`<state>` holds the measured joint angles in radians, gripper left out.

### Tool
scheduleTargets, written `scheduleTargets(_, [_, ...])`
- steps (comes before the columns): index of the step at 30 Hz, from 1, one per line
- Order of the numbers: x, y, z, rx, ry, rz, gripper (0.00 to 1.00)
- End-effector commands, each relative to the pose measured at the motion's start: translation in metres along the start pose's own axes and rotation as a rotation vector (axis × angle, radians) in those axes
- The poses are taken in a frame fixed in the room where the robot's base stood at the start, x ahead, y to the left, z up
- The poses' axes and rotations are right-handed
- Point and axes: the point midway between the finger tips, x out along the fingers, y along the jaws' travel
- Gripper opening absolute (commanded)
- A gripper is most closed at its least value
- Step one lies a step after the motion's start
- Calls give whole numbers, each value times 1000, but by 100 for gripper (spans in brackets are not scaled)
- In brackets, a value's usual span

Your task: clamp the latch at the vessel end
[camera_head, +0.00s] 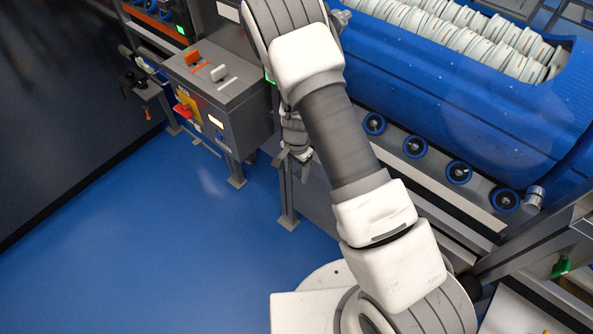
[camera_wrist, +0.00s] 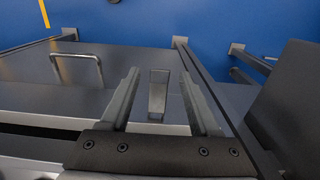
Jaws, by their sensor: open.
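The vessel is a long blue tub (camera_head: 450,88) holding rows of white ring-like pieces, resting on blue rollers in the head view. A small grey fitting (camera_head: 341,18) shows at its left end, partly behind my arm; I cannot tell if it is the latch. My gripper (camera_head: 302,165) points down beside the frame under that end. In the wrist view my gripper (camera_wrist: 159,73) is open. A short grey tapered tab (camera_wrist: 158,94), possibly the latch lever, stands between its fingers, with no clear contact. Nothing is held.
A grey control box (camera_head: 220,95) with orange and white levers and a red knob stands left of my arm. In the wrist view a bent-bar handle (camera_wrist: 78,56) lies left of the fingers and a dark panel (camera_wrist: 290,105) at right. Blue floor (camera_head: 180,215) is clear.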

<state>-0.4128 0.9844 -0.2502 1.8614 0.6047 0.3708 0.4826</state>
Motion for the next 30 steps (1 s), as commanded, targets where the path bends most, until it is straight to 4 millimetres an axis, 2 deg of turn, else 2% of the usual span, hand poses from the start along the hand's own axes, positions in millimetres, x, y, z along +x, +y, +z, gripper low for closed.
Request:
scheduleTargets(5, [0,0,0,0,0,0,62])
scheduleTargets(15, [0,0,0,0,-1,1,1])
scheduleTargets(30, [3,0,3,-4,58,2,0])
